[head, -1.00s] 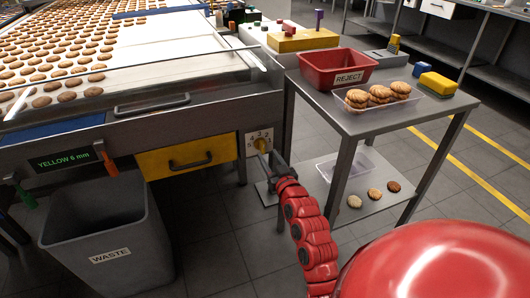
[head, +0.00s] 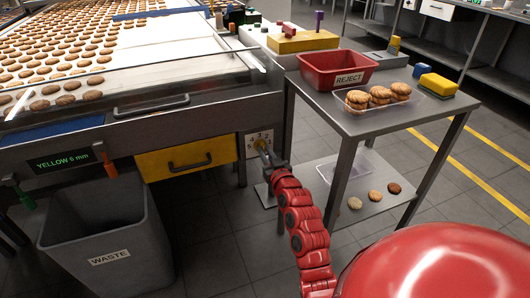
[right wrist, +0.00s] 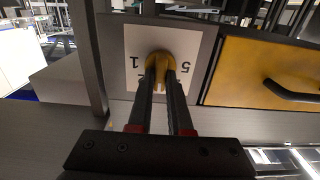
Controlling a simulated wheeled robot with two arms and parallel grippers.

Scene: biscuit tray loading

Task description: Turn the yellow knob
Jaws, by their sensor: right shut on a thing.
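The yellow knob (head: 261,144) sits on a white numbered dial plate (head: 251,146) on the machine's front, right of the yellow drawer. In the right wrist view the knob (right wrist: 160,60) is partly hidden by my fingers; digits 1 and 5 show on the plate. My right gripper (head: 266,152) is shut on the knob, one finger on each side, as the right wrist view (right wrist: 161,75) shows. The knob's exact pointing is hard to read. A display (head: 63,161) left of the drawer reads "YELLOW 6 mm". My left gripper is not in view.
The yellow drawer (head: 187,159) is closed. A grey waste bin (head: 108,230) stands below at the left. A metal trolley (head: 380,120) stands close on the right, with a red reject bin (head: 335,70) and a clear tray of biscuits (head: 360,104) on top.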

